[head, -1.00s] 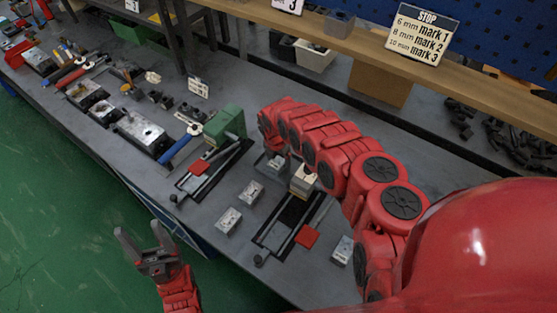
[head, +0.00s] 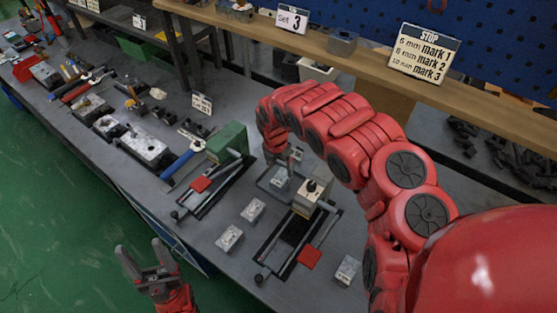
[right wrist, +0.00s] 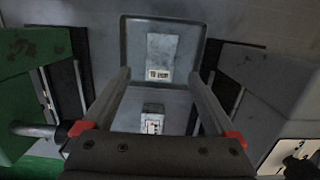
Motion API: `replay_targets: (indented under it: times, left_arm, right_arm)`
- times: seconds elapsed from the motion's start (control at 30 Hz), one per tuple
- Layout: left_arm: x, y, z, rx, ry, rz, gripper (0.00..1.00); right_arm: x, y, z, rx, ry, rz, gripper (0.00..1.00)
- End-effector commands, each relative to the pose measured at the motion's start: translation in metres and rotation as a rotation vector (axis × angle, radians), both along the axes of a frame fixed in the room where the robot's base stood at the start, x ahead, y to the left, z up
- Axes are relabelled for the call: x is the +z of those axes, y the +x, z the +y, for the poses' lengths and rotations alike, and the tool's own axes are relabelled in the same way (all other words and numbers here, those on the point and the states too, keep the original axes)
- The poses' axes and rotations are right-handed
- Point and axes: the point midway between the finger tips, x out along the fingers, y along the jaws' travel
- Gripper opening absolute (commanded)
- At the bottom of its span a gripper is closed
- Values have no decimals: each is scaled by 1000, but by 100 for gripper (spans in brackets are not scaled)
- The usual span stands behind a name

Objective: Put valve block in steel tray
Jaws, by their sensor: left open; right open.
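The steel tray (head: 264,186) lies on the bench between the green vise and the beige vise. In the right wrist view the tray (right wrist: 127,50) holds a pale valve block (right wrist: 162,55). In the head view one block (head: 280,176) shows at the tray. More valve blocks (head: 253,210) (head: 230,238) (head: 347,270) lie loose on the bench. My left gripper (head: 140,250) is open and empty, off the bench's front edge.
The green vise (head: 228,143) and beige vise (head: 315,188) flank the tray, with red pads and handles reaching forward. Tools and metal parts (head: 145,145) fill the bench's left side. A shelf with a STOP sign (head: 422,52) runs along the back.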

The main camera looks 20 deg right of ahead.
Motion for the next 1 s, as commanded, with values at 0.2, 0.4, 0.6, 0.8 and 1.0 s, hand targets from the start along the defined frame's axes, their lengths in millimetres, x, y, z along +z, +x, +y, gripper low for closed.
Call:
replay_targets:
  times: [0.2, 0.4, 0.6, 0.8, 1.0]
  left_arm:
    - [4, 0, 0, 0, 0, 0, 62]
    - [5, 0, 0, 0, 0, 0, 62]
    - [5, 0, 0, 0, 0, 0, 62]
    - [5, 0, 0, 0, 0, 0, 62]
    - [20, 0, 0, 0, 0, 0, 62]
  right_arm:
    - [31, -3, 1, -1, -3, 1, 92]
    - [40, -4, 2, -2, -1, 1, 92]
    - [40, -4, 3, -2, -1, 1, 92]
    - [40, -4, 3, -1, -1, 1, 92]
    - [54, -4, 3, -1, -1, 1, 92]
